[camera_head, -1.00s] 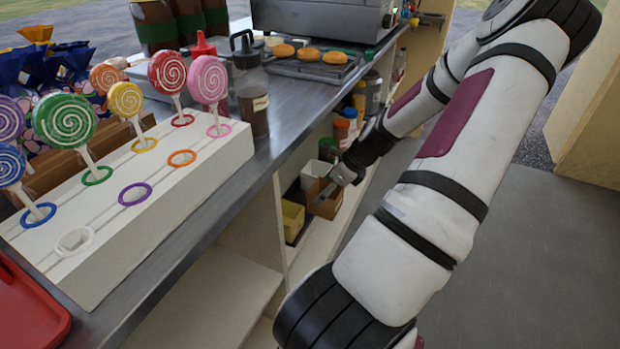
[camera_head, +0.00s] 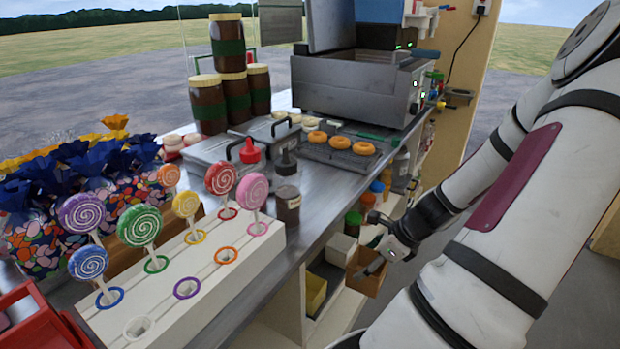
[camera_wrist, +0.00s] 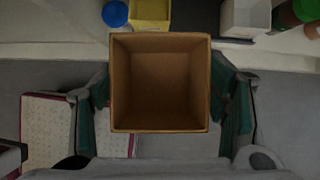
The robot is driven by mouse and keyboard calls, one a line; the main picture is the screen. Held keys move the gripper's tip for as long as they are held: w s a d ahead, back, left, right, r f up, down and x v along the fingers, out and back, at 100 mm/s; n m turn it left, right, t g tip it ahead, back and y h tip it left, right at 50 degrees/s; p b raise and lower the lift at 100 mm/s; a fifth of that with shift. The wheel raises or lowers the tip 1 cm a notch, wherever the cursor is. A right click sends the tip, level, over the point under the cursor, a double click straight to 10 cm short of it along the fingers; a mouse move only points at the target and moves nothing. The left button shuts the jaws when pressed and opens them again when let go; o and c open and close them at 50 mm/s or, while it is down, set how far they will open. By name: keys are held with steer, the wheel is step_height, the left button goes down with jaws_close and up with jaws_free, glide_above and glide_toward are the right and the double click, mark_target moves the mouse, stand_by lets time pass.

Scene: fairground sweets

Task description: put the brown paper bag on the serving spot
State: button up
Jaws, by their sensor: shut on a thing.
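The brown paper bag (camera_head: 366,278) is upright, with an open top, beside the shelving under the counter. In the wrist view I look down into the bag (camera_wrist: 160,85), and it looks empty. My gripper (camera_wrist: 160,112) is shut on it, with one dark green finger pad against each side. In the head view my gripper (camera_head: 378,258) is at the bag's top, in front of the shelf edge. The wrist view shows floor on both sides of the bag, so it appears held clear of the shelf. I cannot make out a marked serving spot.
A yellow bin (camera_head: 315,293) and a white bin (camera_head: 341,248) stand on the shelf near the bag. The counter (camera_head: 322,200) above carries a white lollipop stand (camera_head: 215,290), a sauce bottle (camera_head: 287,206), a doughnut rack (camera_head: 347,157) and a fryer (camera_head: 350,90). Open floor lies to the right.

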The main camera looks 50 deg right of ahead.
steer(key=w+a+r+p, duration=0.15)
steer(key=r+p, duration=0.25)
steer(key=r, duration=0.5)
steer(key=s+a+r+p, duration=0.1)
steer(key=a+r+p, duration=0.25)
steer(key=r, duration=0.45)
steer(key=w+a+r+p, duration=0.1)
steer(key=a+r+p, duration=0.1)
steer(key=r+p, duration=0.5)
steer(key=shift+w+d+f+b, duration=0.5)
steer(key=shift+w+d, duration=0.65)
steer(key=shift+w, duration=1.25)
steer(key=shift+w+d+f+b, duration=0.55)
steer(key=shift+w+d, duration=0.6)
steer(key=shift+w, duration=1.2)
steer(key=shift+w+d+f+b, duration=0.5)
steer(key=shift+w+d, duration=0.65)
steer(key=shift+w, duration=1.25)
steer(key=shift+f, duration=0.1)
steer(key=o, duration=0.9)
